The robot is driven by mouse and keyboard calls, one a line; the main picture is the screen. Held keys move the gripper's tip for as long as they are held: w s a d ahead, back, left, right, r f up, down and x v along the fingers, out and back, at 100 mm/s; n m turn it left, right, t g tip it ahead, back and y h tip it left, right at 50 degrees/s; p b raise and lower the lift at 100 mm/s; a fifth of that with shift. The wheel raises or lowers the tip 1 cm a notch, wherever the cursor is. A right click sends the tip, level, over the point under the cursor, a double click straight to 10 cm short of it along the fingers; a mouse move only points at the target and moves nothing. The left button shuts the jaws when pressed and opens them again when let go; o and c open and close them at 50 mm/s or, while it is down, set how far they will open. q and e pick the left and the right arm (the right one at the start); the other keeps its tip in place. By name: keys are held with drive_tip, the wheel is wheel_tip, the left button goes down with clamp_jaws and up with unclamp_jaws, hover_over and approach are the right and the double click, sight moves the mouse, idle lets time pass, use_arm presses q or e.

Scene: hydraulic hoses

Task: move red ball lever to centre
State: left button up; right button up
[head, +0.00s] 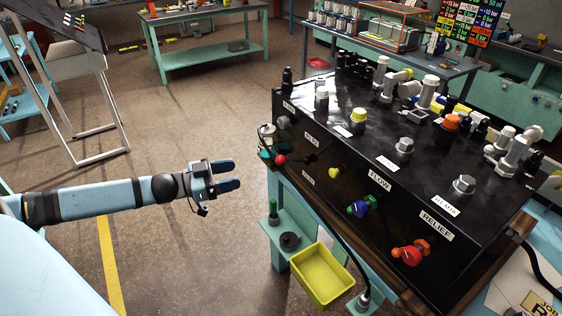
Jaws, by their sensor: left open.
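The red ball (280,159) of the lever shows at the left front corner of the black hydraulic unit (420,190). The lever's shaft is too small to make out clearly. My left gripper (236,175) is open and empty, its two dark blue fingers pointing right toward the unit. It is apart from the red ball, to its left and slightly lower in the picture. My right gripper is not in view.
The unit's front carries a yellow knob (334,171), a blue-green knob (359,208) and a red-orange RELIEF knob (408,255). A yellow bin (322,278) hangs below. A cable runs down the bench's left side. Open floor lies around my left arm.

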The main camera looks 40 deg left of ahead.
sight(276, 161)
use_arm(q)
drive_tip(key=x, duration=0.4)
drive_tip(key=p+x, duration=0.1)
drive_tip(key=x, duration=0.3)
drive_tip(key=r+x, duration=0.1)
drive_tip(key=x, duration=0.3)
drive_tip(key=shift+w+d+r, duration=0.1)
drive_tip(key=shift+w+d, duration=0.05)
drive_tip(key=shift+w, duration=0.1)
drive_tip(key=shift+w+d+p, duration=0.35)
drive_tip(key=shift+w+d, duration=0.05)
drive_tip(key=shift+w, duration=0.1)
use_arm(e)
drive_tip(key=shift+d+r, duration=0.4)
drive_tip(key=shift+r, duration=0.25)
use_arm(q)
clamp_jaws()
drive_tip(key=shift+s+a+f+m+t+h+b, duration=0.2)
drive_tip(key=shift+f+m+t+h+b, duration=0.5)
drive_tip(key=shift+b, duration=1.7)
drive_tip(key=shift+s+d+f+m+t+h+b, duration=0.1)
drive_tip(key=shift+s+f+m+t+h+b, duration=0.2)
drive_tip(key=shift+f+t+h+b, duration=1.45)
use_arm(e)
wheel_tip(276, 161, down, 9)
drive_tip(key=b, duration=0.1)
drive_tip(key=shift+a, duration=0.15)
